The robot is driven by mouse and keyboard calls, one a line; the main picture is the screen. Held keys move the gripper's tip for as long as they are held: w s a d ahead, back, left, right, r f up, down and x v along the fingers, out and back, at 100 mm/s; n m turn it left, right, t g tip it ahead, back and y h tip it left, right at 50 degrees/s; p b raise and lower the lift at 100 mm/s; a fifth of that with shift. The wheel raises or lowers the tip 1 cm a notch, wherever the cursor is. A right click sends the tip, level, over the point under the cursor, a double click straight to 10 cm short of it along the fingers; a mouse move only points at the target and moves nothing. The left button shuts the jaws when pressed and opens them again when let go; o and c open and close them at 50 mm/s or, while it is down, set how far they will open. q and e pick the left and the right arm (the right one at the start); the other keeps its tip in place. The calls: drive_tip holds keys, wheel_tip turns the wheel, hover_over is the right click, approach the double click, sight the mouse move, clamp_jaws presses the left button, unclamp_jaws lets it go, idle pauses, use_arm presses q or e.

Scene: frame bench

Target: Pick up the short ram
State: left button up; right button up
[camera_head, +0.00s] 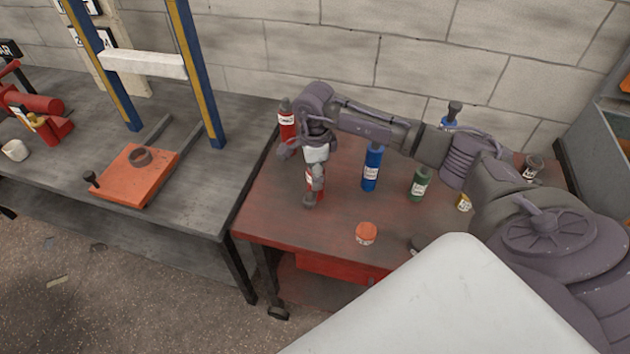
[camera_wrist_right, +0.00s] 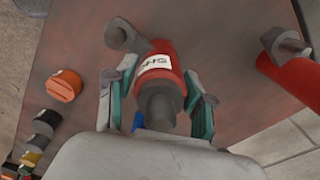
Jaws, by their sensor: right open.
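The short ram (camera_head: 309,187) is a red cylinder with grey end parts, standing near the left side of the red-brown table. In the right wrist view, the short ram (camera_wrist_right: 157,58) shows a white label reading "SHO", partly turned away. My right gripper (camera_head: 314,172) is at the short ram, with its hand partly hiding it. In the right wrist view, the right gripper (camera_wrist_right: 162,85) is open, with one finger on each side of the ram; whether they touch it is unclear. My left gripper is not in view.
Another red ram (camera_head: 287,124) stands just behind. Blue (camera_head: 372,168) and green (camera_head: 418,184) cylinders, a small yellow one (camera_head: 464,202) and an orange puck (camera_head: 366,233) stand to the right. A bench with an orange plate (camera_head: 130,178) and blue press frame is at left.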

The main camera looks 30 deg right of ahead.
drive_tip(key=shift+f, duration=0.9)
drive_tip(key=shift+r, duration=0.1)
clamp_jaws()
drive_tip(key=shift+w, duration=0.2)
drive_tip(key=shift+r, duration=0.15)
